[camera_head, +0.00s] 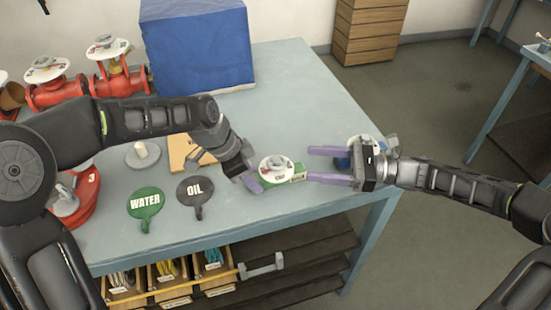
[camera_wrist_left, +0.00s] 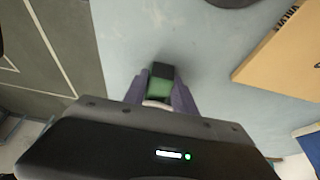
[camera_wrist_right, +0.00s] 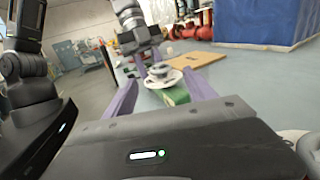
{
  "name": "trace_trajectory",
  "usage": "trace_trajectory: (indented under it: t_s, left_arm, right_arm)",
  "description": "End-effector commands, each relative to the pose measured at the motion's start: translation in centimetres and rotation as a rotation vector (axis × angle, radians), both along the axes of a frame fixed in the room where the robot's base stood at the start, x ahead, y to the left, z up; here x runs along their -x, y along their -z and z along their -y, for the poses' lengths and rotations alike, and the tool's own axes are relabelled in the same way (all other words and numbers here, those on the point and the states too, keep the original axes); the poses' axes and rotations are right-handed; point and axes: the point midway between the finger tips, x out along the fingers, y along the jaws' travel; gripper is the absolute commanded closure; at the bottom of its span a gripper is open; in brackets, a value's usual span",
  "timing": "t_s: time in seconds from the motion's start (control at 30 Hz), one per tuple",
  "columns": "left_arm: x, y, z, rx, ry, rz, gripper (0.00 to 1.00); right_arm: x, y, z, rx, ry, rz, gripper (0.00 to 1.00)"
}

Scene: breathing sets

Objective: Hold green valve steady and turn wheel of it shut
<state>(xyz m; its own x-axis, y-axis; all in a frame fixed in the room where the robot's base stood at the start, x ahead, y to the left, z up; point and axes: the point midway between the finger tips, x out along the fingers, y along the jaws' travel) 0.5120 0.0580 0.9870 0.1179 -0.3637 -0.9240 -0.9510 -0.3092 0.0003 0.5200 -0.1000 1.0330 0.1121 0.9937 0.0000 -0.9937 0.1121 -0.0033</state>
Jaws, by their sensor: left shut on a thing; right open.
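The green valve (camera_head: 298,174) lies on the table near its front edge, with its white handwheel (camera_head: 275,166) facing up. My left gripper (camera_head: 250,182) is shut on the left end of its green body. In the left wrist view the green body (camera_wrist_left: 160,88) sits between the fingers, and most of the valve is hidden. My right gripper (camera_head: 312,164) is open and empty, just right of the valve, with its fingers pointing at it. In the right wrist view the green body (camera_wrist_right: 176,96) and the white wheel (camera_wrist_right: 163,72) show between the spread fingers, apart from them.
A blue valve (camera_head: 342,162) stands partly hidden behind my right gripper. The round WATER sign (camera_head: 146,203) and OIL sign (camera_head: 195,190) lie left of the valve. Red valves (camera_head: 55,92) and a blue crate (camera_head: 197,45) stand at the back. The table (camera_head: 290,90) behind the valve is clear.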

Motion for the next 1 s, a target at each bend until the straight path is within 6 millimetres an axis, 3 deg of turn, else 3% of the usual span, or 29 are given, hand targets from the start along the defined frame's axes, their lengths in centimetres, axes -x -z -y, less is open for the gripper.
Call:
trace_trajectory:
  t_s: [0.5, 0.67, 0.93, 1.0]
  left_arm:
    - [0.0, -0.1, 0.0, 0.001, 0.0, 0.001, 1.0]
    - [-0.1, -0.1, 0.0, 0.001, 0.0, 0.001, 1.0]
    - [0.0, -0.1, 0.0, 0.001, 0.0, 0.001, 1.0]
    - [0.0, -0.1, 0.0, 0.001, 0.0, 0.001, 1.0]
  right_arm:
    - [-1.0, 0.0, -9.1, -0.002, -0.003, -0.001, 0.35]
    - [-1.1, 0.0, -10.1, -0.001, 0.0, -0.001, 0.35]
    - [-1.1, 0.0, -10.2, 0.0, 0.0, -0.001, 0.35]
    - [-1.1, 0.0, -10.2, 0.0, 0.0, -0.001, 0.4]
